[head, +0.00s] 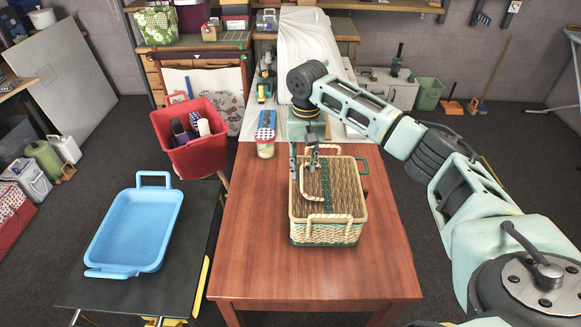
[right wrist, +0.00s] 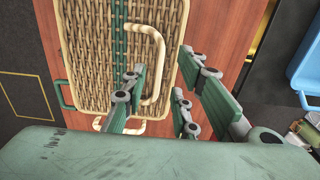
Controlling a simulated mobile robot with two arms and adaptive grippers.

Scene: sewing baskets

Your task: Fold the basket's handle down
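A woven straw basket (head: 328,231) with a closed lid and a dark green strip stands on the wooden table. A cream wrapped handle (head: 325,218) loops at its front edge, with another cream loop (head: 320,149) at the back and a green loop (head: 363,164) at the right. In the right wrist view a cream handle (right wrist: 162,62) arches over the lid; I cannot tell how far it leans. My right gripper (head: 303,163) is above the left back part of the lid. My left gripper is out of view.
A jar with a red lid (head: 265,149) stands behind the basket on the left. A red bin (head: 188,150) and a blue tray (head: 137,232) are further left. The wooden table (head: 300,278) is clear in front of the basket.

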